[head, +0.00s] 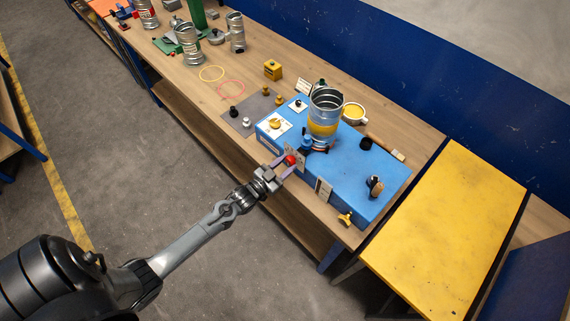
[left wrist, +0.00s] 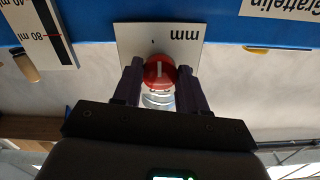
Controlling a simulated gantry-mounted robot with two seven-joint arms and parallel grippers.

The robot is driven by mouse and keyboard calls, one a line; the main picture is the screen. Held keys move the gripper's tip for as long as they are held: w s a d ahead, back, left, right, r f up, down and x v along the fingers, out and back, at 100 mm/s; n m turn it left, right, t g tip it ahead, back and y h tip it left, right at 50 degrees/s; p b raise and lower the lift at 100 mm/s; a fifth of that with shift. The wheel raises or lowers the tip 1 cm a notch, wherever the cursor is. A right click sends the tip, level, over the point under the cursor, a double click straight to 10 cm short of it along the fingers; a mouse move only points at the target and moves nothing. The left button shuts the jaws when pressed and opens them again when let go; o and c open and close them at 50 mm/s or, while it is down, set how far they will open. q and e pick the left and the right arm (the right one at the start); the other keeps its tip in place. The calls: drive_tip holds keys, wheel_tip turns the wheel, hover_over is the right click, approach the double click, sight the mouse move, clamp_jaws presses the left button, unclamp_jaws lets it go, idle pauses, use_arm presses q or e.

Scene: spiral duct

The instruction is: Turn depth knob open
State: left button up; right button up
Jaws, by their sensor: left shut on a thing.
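The depth knob (left wrist: 160,71) is red with a white line. It sits on a white plate marked "mm" (left wrist: 190,35) on the front face of the blue machine (head: 345,168). My left gripper (head: 284,164) is at that front face, its two fingers on either side of the knob, shut on it. The red knob (head: 290,160) also shows between the fingers in the head view. In the left wrist view the white line on the knob points straight up and down. My right gripper is not in view.
A metal duct piece (head: 326,115) with a yellow band stands on the blue machine. A yellow knob (head: 345,219) sticks out at the front right. A label with "80 ml" (left wrist: 40,35) is beside the plate. A yellow table (head: 445,225) stands at the right.

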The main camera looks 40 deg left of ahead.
use_arm(q)
drive_tip(key=shift+n, duration=0.3)
drive_tip(key=o, duration=1.1)
drive_tip(key=shift+c, duration=0.2)
drive_tip(key=s+b, duration=0.1)
drive_tip(key=s, duration=0.9)
drive_tip(key=shift+s+a, duration=0.35)
drive_tip(key=shift+s, duration=0.05)
